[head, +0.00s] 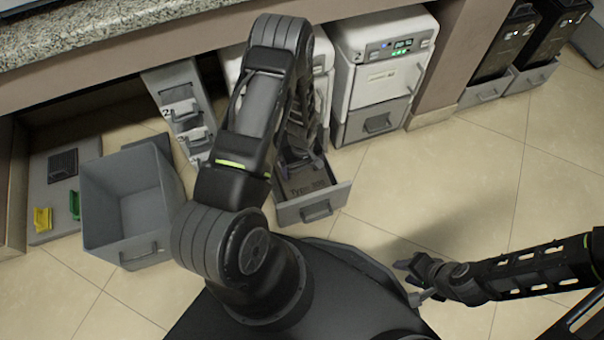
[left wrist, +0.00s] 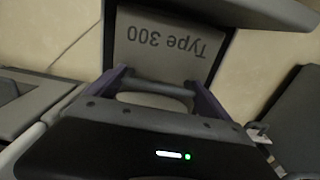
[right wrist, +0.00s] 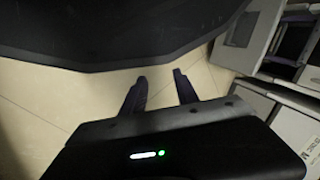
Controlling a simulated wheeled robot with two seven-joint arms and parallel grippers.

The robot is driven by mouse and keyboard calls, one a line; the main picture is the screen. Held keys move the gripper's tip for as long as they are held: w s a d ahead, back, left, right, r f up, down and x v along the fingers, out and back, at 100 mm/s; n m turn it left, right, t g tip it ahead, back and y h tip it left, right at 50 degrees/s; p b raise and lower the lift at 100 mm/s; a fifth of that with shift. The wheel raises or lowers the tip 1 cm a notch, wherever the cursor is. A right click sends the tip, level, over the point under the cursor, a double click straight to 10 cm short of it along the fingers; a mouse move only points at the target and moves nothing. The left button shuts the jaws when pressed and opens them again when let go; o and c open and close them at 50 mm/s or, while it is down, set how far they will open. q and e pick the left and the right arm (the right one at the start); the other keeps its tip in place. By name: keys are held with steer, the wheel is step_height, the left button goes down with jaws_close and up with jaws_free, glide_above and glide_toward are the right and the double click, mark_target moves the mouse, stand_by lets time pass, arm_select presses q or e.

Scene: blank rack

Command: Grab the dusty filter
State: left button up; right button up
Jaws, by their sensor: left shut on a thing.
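The grey panel marked "Type 300" (head: 308,187) lies in an open drawer (head: 341,197) below a white machine; it looks like the filter, and I cannot make out dust on it. In the left wrist view the same marked panel (left wrist: 168,50) shows upside down, with a grey handle bar (left wrist: 160,88) in front of it. My left gripper (head: 293,162) is down at the drawer, shut on this bar, with one finger at each end. My left arm hides part of the drawer and machine. My right gripper (head: 412,272) is open and empty above the floor; its fingers show apart in the right wrist view (right wrist: 161,78).
An open grey bin (head: 128,205) stands on the floor to the left. A grey board (head: 55,190) with yellow and green clips lies beyond it. A grey rack with handles (head: 180,105) leans under the counter. Another white machine (head: 380,75) stands right.

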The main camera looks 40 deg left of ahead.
arm_select(q)
steer(key=shift+r, duration=0.1)
arm_select(e)
steer(key=shift+r, duration=0.1)
